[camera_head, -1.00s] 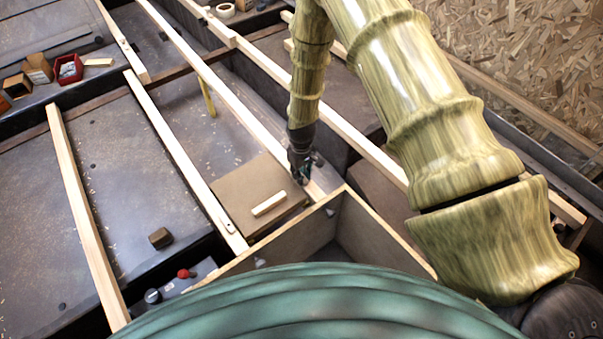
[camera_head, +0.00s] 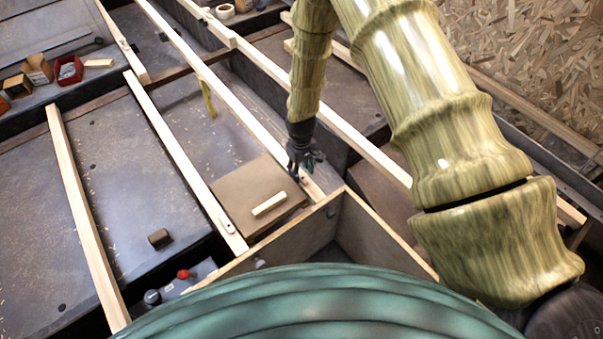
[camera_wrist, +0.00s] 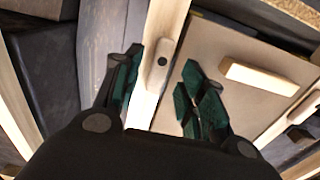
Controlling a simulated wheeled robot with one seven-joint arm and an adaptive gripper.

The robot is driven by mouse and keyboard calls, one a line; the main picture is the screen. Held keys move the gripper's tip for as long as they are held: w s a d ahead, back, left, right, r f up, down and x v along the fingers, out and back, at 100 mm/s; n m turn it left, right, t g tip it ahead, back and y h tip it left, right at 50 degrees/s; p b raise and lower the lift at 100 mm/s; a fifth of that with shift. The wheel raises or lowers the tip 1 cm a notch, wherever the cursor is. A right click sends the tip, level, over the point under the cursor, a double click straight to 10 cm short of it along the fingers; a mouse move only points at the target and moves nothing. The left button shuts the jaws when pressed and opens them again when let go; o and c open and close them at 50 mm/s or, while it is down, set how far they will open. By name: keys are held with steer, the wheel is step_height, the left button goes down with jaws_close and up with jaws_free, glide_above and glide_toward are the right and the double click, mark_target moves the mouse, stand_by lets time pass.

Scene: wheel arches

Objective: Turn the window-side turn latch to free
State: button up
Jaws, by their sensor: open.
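A tan cover panel (camera_head: 237,200) with a light wooden block handle (camera_head: 269,204) lies between two rails. A small light wood turn latch with a dark round pivot (camera_wrist: 163,61) is on the rail at the panel's edge in the wrist view. My gripper (camera_wrist: 158,95) is open, its teal-padded fingers on either side of that rail and latch, holding nothing. In the head view my gripper (camera_head: 304,172) is over the panel's upper right corner and largely hides this latch. A second latch (camera_head: 229,228) sits on the rail at the panel's left side. Which latch is window-side is not shown.
A wooden-edged box wall (camera_head: 340,190) stands close to the right of my gripper. Long rails cross the dark bench (camera_head: 120,180). A red knob (camera_head: 184,274), a small dark block (camera_head: 160,238) and small bins (camera_head: 68,70) are farther left.

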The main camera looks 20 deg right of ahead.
mark_target(301, 176)
step_height(301, 176, up, 9)
steer(key=shift+r, duration=0.15)
stand_by(0.4)
steer(key=shift+s, duration=0.1)
steer(key=s+f+m+p, duration=0.1)
steer(key=s+f+p, duration=0.2)
steer(key=s, duration=0.5)
steer(key=s+f+m+p, duration=0.1)
steer(key=s+f+p, duration=0.15)
steer(key=s, duration=0.65)
steer(key=s+d+r+m+p, duration=0.1)
steer(key=s+p, duration=0.1)
steer(key=s, duration=0.8)
steer(key=s+d+r+m+p, duration=0.1)
steer(key=s+r+p, duration=0.1)
steer(key=s, duration=0.8)
steer(key=shift+s+d+p, duration=0.35)
steer(key=shift+p, duration=0.5)
